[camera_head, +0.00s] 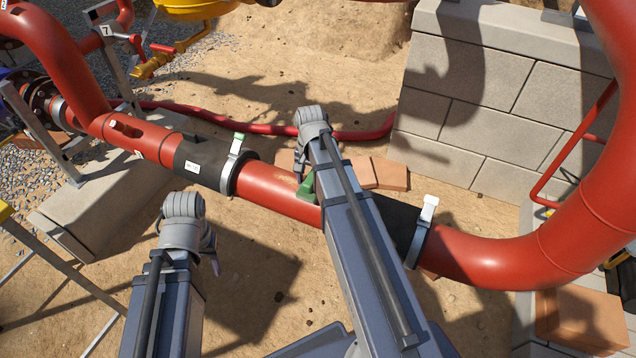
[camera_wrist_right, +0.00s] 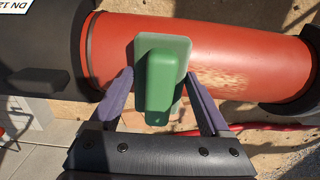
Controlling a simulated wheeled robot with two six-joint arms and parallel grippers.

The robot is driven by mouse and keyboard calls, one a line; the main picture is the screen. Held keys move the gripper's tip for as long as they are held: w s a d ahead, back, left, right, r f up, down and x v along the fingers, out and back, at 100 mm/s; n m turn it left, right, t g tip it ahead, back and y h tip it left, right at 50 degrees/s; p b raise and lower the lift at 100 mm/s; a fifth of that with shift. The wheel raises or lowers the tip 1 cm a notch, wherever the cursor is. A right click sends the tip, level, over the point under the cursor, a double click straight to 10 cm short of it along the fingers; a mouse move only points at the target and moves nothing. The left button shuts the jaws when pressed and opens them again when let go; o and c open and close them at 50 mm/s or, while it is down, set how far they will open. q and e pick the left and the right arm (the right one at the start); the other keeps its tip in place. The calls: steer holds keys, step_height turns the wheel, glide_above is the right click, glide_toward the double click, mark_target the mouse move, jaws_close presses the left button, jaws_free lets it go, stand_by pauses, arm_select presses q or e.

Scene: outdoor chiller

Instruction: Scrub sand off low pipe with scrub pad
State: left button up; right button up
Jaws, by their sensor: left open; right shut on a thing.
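The low red pipe (camera_head: 272,191) runs across the head view between two dark sleeves. A pale tan sand patch (camera_wrist_right: 226,78) lies on the pipe in the right wrist view, to the right of the green scrub pad (camera_wrist_right: 160,80). My right gripper (camera_wrist_right: 161,92) is shut on the pad's darker green block, and the pad lies over the pipe; I cannot tell whether it touches. In the head view my right arm hides much of this gripper, and the pad shows partly (camera_head: 307,188). My left gripper (camera_head: 214,262) is open and empty, in front of the pipe, mostly hidden by its wrist.
Metal clamps (camera_head: 422,232) and dark sleeves (camera_head: 203,160) flank the bare pipe section. A block wall (camera_head: 490,110) stands behind at right. A large red pipe bend (camera_head: 590,215) rises at the right. Bricks (camera_head: 388,174) and a red hose (camera_head: 270,129) lie behind the pipe. Sandy ground is open in front.

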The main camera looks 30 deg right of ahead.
mark_target(274, 176)
steer(key=shift+w+a, duration=0.85)
steer(key=shift+w, duration=0.25)
steer(key=shift+w+a, duration=0.8)
steer(key=shift+w, duration=0.25)
steer(key=shift+a, duration=0.1)
steer(key=shift+w+a, duration=0.5)
steer(key=shift+w, duration=0.2)
steer(key=shift+w+a, duration=0.45)
steer(key=shift+w, duration=0.2)
steer(key=shift+w+a+f, duration=0.15)
steer(key=shift+w+a, duration=1.25)
steer(key=shift+w, duration=0.15)
steer(key=shift+w+r+p, duration=0.1)
steer(key=shift+r+p, duration=0.45)
steer(key=shift+p, duration=0.05)
step_height(274, 176, up, 5)
steer(key=p, duration=0.4)
steer(key=shift+d+p, duration=0.1)
steer(key=shift+p, duration=0.3)
